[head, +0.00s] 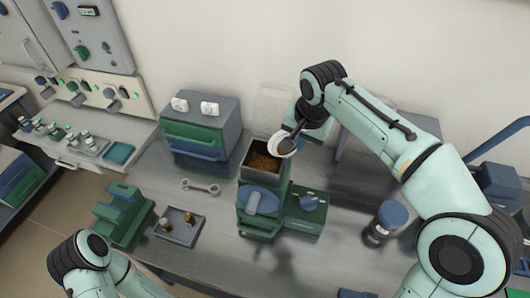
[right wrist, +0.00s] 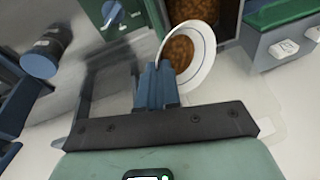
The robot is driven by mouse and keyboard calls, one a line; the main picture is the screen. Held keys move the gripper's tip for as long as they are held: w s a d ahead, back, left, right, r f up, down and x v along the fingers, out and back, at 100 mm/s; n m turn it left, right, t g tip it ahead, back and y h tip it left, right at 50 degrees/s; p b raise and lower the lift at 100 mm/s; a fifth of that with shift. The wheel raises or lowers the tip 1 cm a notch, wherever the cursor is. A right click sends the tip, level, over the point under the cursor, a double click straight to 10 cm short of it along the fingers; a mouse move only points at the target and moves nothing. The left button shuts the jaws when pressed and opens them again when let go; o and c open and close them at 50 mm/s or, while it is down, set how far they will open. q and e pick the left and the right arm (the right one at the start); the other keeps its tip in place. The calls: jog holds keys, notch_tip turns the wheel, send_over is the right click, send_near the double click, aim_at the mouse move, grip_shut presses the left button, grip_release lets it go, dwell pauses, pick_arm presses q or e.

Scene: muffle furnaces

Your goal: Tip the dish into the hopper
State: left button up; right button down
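My right gripper (head: 290,137) is shut on the rim of a white round dish (head: 281,148). In the right wrist view the blue fingers (right wrist: 157,85) pinch the dish's edge, and brown granular stuff (right wrist: 181,53) shows inside the white dish (right wrist: 205,62). The dish is above the back right edge of the square hopper (head: 246,172) and looks tilted. The hopper, on top of a green and grey machine, has brown material (head: 265,162) in it. It also shows at the top of the right wrist view (right wrist: 231,45). My left gripper is out of view; only part of its arm shows.
A green and blue drawer box (head: 200,130) stands left of the hopper. A blue-lidded jar (head: 386,222) stands at right. The wall is close behind.

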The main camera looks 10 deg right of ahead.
jog(key=shift+s, duration=0.1)
jog(key=shift+a+r+h+p, duration=0.2)
jog(key=shift+r+h+p, duration=0.1)
jog(key=shift+p, duration=0.15)
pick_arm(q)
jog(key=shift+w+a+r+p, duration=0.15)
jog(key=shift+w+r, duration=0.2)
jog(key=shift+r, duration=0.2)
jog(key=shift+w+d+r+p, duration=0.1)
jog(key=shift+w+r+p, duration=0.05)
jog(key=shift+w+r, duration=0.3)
pick_arm(e)
jog(key=shift+s+a+r+h, duration=0.3)
jog(key=shift+h, duration=0.2)
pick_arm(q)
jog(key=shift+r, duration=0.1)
